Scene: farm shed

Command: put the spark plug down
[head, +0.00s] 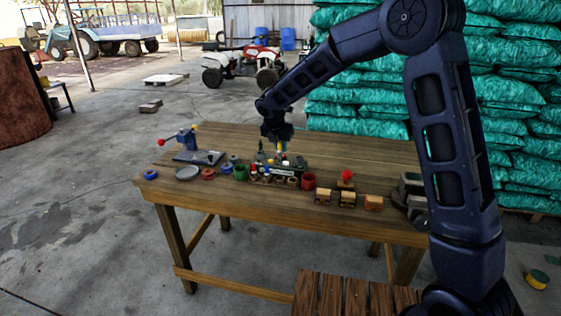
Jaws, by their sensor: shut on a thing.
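My gripper (281,144) points down over the back middle of the wooden table (350,152), just above a dark green rack or block (294,164) with small parts in and around it. It is shut on the spark plug, which is too small here to make out clearly; a small pale bit shows below the fingers. Whether the plug touches the rack I cannot tell.
A blue lever tool (187,140) on a dark plate, a grey dish (187,173) and coloured rings stand left. Green sacks (355,110) are stacked behind.

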